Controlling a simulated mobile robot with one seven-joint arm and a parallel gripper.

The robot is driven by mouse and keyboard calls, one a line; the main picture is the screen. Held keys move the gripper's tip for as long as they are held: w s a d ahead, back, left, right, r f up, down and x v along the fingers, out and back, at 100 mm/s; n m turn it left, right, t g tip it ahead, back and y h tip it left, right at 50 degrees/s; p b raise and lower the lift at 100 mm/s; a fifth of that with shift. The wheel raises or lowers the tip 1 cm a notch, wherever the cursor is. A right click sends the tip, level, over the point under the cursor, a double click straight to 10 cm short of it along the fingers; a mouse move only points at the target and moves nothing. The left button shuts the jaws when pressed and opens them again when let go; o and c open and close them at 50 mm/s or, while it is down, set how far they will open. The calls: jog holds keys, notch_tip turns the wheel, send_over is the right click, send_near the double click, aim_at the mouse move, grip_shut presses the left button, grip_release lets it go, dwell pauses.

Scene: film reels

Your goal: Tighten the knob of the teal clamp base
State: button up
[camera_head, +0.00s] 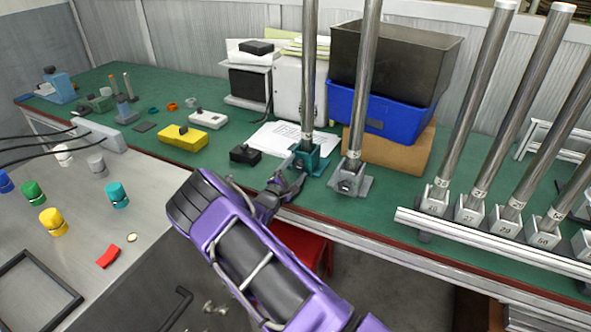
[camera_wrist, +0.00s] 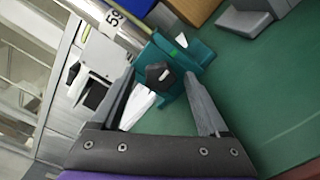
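The teal clamp base (camera_head: 310,160) stands on the green bench top near its front edge, holding a tall metal pole (camera_head: 309,80). In the wrist view the teal base (camera_wrist: 200,54) carries a black knob (camera_wrist: 158,74) with a pale mark. A small white triangle shows on the base. My gripper (camera_head: 287,181) is just in front of the base. In the wrist view my gripper (camera_wrist: 161,76) is open, with one finger on each side of the knob. I cannot tell whether either finger touches it.
A grey clamp base (camera_head: 350,182) with another pole stands close to the right. A black box (camera_head: 245,154) and a paper sheet (camera_head: 268,140) lie left and behind. A blue crate (camera_head: 385,118) stands behind. A rack of poles (camera_head: 480,240) is at the right.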

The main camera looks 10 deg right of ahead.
jog(key=p+v, duration=0.1)
jog(key=v, duration=1.6)
jog(key=shift+s+a, duration=0.15)
jog(key=shift+s, duration=0.05)
jog(key=shift+r, duration=0.1)
